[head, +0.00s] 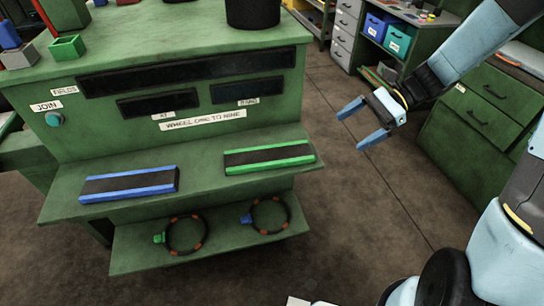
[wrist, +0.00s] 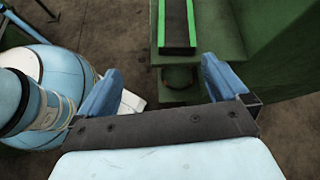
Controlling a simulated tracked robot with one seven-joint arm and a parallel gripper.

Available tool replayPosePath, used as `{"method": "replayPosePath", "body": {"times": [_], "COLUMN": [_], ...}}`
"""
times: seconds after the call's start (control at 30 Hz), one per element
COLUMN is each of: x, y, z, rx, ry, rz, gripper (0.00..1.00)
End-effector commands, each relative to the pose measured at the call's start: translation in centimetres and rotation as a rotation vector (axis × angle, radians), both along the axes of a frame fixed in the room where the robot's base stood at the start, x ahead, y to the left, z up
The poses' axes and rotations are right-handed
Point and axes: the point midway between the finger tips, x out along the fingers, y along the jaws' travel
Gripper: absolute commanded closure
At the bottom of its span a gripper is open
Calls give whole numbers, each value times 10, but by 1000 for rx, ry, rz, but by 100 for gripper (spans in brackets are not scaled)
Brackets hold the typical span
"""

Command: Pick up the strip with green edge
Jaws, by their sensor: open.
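The strip with green edges (head: 269,157) is dark in the middle and lies flat on the right part of the upper green shelf (head: 205,181). In the wrist view the strip (wrist: 177,26) shows at the top centre, beyond my fingertips. My gripper (head: 364,122) is open and empty, held in the air to the right of the shelf, apart from the strip. In the wrist view its two blue fingers (wrist: 158,85) are spread wide. A similar strip with blue edges (head: 129,184) lies on the left part of the same shelf.
Two dark rings (head: 187,234) (head: 269,215) with orange marks lie on the lower shelf. The green cabinet front (head: 205,130) rises behind the strips, with a black pot (head: 252,12) on top. A green drawer cabinet (head: 487,115) stands at the right. Open floor lies between.

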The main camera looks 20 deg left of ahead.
Motion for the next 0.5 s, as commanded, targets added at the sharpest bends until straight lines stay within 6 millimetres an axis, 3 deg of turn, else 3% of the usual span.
{"method": "replayPosePath", "body": {"times": [0.3,0.5], "x": [16,10], "y": [21,35], "z": [-24,-32], "rx": [92,100], "ry": [190,209], "rz": [-97,-104], "gripper": [0,0]}}
